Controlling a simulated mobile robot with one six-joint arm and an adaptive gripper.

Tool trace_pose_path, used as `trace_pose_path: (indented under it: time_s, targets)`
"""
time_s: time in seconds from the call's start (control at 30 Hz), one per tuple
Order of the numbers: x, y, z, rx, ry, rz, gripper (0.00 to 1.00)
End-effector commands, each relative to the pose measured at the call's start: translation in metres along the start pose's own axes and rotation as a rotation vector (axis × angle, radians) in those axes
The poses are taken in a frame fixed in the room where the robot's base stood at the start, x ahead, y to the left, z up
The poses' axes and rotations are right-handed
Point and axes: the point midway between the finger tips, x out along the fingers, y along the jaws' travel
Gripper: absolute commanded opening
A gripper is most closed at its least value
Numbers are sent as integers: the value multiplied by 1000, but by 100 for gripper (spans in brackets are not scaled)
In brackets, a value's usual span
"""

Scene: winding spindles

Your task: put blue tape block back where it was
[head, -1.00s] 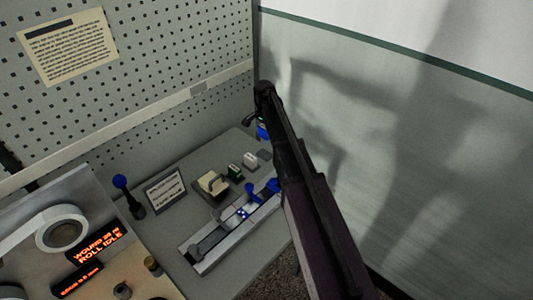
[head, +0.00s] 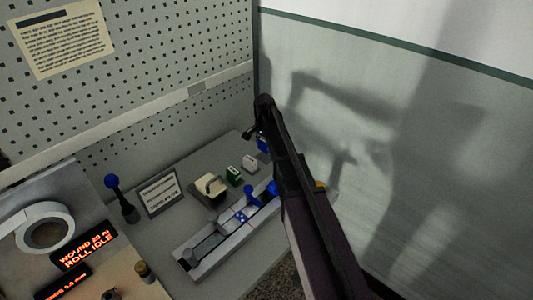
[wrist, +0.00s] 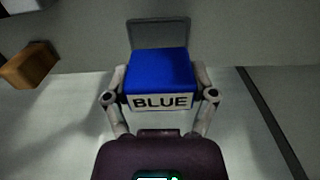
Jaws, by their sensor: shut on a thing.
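The blue tape block (wrist: 161,68) carries a white label reading BLUE and sits between the two fingers of my gripper (wrist: 160,82) in the wrist view. My gripper is shut on it. In the head view only a small part of the blue block (head: 263,145) shows, beside my dark arm at the bench's far right corner. A green block (head: 233,174) and a white block (head: 249,162) stand in a row nearby on the bench. In the wrist view a flat grey pad (wrist: 158,34) lies just beyond the blue block. I cannot tell whether the block touches the bench.
A metal rail fixture (head: 215,250) with blue knobs runs along the bench's front. An orange-brown block (wrist: 29,64) shows in the wrist view. Walls close off the back and right.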

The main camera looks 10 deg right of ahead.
Motion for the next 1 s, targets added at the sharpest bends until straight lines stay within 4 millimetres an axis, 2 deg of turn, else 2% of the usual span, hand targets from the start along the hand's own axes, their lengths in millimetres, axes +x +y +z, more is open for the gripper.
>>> trace_pose_path:
  time_s: [0.27, 0.7, 1.0]
  targets:
    - [3, 0, 0, 0, 0, 0, 24]
    - [35, 0, 0, 0, 0, 0, 24]
    - [37, 0, 0, 0, 0, 0, 24]
